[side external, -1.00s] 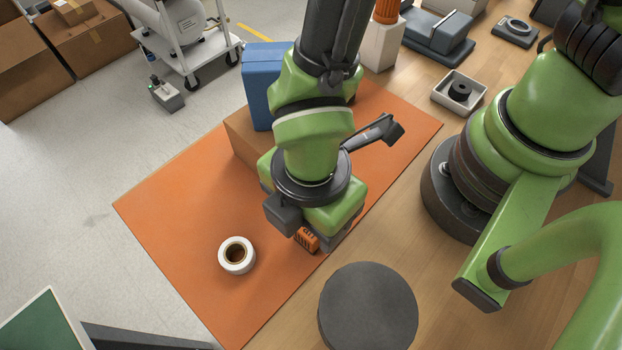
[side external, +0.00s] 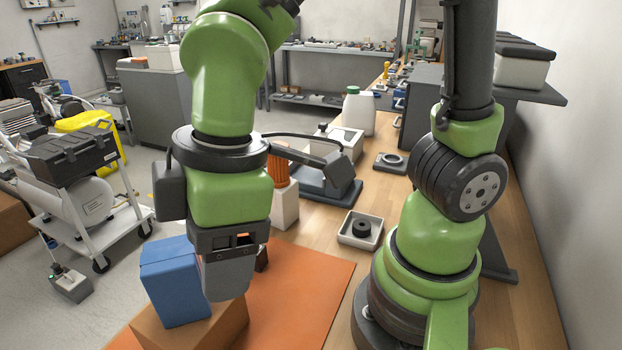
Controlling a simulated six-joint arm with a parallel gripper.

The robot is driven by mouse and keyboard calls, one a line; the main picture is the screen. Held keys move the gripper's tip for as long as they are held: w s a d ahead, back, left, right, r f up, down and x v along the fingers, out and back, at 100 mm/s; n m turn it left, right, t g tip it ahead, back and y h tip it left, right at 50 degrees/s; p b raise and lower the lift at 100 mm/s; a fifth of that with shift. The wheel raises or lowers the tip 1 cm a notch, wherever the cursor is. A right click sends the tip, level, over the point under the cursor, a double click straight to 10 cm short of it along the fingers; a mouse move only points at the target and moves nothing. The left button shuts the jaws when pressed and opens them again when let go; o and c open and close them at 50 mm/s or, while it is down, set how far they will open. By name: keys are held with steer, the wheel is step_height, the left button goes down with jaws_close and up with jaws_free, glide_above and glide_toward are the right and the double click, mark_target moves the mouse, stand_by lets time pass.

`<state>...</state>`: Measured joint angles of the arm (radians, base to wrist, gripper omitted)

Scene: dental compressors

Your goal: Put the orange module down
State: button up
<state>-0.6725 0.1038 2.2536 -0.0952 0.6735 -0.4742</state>
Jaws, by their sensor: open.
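The small orange module cannot be picked out in this view; the near part of the mat is outside the picture. My gripper (side external: 240,277) points down, low in the middle left of the picture, with its jaws open. A grey finger shows large in front. A dark piece shows just behind it at the right, and the space between them is mostly hidden. The gripper overlaps the right edge of the blue box (side external: 170,283) and the cardboard box (side external: 172,338) under it. I cannot tell how high it is above the orange mat (side external: 312,285).
A white block with an orange ribbed cylinder (side external: 279,167) stands behind the gripper. A white tray (side external: 345,238) holds a black ring part (side external: 361,229). A dark grey device (side external: 325,180) sits farther back. The mat right of the gripper is bare.

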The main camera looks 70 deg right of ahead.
steer(key=s+d+r+m+t, duration=0.4)
steer(key=d+r+m, duration=0.5)
steer(key=d+m, duration=0.4)
steer(key=shift+s+r+m+t, duration=0.2)
steer(key=shift+r+m+t, duration=0.1)
steer(key=shift+m+t, duration=0.5)
